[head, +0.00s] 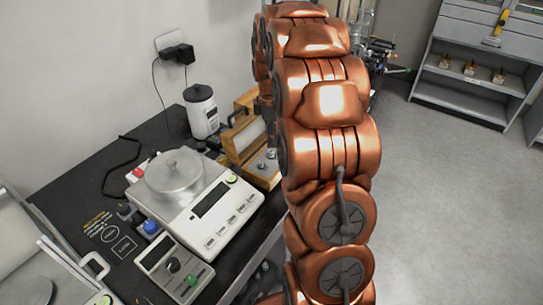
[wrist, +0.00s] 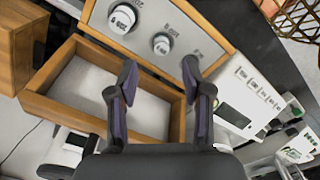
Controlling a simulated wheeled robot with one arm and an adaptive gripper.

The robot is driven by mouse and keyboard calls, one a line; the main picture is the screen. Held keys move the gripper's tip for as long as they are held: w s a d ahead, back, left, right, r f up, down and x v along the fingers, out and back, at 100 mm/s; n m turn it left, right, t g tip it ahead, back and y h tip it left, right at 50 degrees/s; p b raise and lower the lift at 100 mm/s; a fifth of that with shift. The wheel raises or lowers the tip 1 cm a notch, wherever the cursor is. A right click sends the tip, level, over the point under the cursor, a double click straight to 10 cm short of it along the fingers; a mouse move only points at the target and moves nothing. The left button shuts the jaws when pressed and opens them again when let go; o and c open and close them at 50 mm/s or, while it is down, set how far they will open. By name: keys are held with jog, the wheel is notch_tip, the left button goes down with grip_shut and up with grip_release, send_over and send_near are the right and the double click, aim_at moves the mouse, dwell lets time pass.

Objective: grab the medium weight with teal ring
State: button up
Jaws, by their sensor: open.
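In the wrist view, a grey panel with a wooden edge (wrist: 215,50) holds a larger round pale weight (wrist: 123,20) and a smaller one (wrist: 161,44). No teal ring can be made out on either. My gripper (wrist: 160,78) is open and empty, its two fingers spread over an open wooden box (wrist: 58,105) with a pale inside. The smaller weight shows beyond and between the fingertips, apart from them. In the head view my arm hides the gripper. Small weights in a wooden case (head: 264,166) show beside my arm, too small to tell apart.
A white balance (head: 218,212) with a metal-covered pan stands on the black table (head: 85,195). A small control box (head: 172,268) is in front of it, a white canister (head: 201,110) behind. A wire basket (wrist: 295,15) is at the wrist view's upper right. Open floor lies right of my arm.

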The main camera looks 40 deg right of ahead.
aim_at(271, 152)
jog(key=shift+s+f+p, duration=0.15)
jog(key=shift+f+p, duration=0.9)
jog(key=shift+f, duration=1.85)
grip_shut()
